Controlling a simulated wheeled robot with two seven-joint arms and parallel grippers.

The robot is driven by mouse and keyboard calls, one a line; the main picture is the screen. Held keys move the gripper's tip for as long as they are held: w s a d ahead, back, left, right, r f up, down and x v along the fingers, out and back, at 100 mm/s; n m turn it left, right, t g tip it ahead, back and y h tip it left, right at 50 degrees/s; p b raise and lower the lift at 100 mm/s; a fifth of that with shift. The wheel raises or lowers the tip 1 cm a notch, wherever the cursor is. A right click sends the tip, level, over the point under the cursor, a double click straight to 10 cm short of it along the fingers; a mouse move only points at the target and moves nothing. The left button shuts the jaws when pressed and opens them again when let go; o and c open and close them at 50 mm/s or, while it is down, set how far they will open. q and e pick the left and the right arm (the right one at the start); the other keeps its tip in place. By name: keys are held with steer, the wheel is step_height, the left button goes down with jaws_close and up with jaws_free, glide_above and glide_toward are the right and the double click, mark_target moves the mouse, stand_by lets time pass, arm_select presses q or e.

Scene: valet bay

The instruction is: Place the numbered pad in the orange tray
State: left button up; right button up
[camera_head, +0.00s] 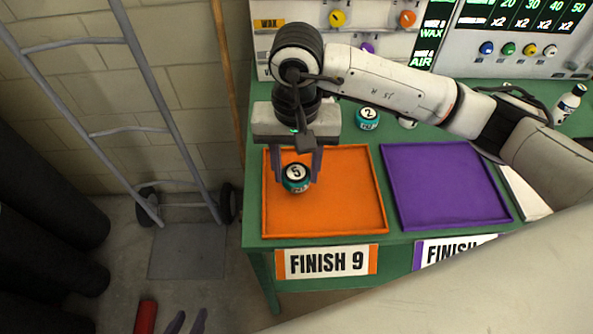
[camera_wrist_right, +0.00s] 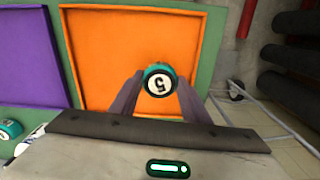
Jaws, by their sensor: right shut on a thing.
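A round teal pad numbered 5 (camera_head: 296,177) is between the fingertips of my right gripper (camera_head: 297,170). That gripper points down and is shut on the pad. The pad is over the left part of the orange tray (camera_head: 350,215), inside its rim as seen from above; I cannot tell whether it touches the tray floor. The right wrist view also shows the pad (camera_wrist_right: 159,80) between the fingers, with the orange tray (camera_wrist_right: 100,45) behind it. The tray is otherwise empty. My left gripper (camera_head: 187,324) shows only its two fingertips, apart and empty, at the bottom edge.
A purple tray (camera_head: 445,185) lies empty to the right. A teal pad numbered 2 (camera_head: 367,118) stands behind the trays. A sign reading FINISH 9 (camera_head: 326,262) hangs below the orange tray. A hand truck (camera_head: 175,130) stands left of the green table. A bottle (camera_head: 570,103) stands far right.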

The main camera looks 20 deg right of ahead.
mark_target(296, 173)
steer(key=shift+f, duration=1.05)
steer(key=o, duration=1)
steer(key=shift+r, duration=0.3)
step_height(296, 173, up, 12)
steer(key=shift+f+b, duration=0.15)
steer(key=shift+b, duration=0.15)
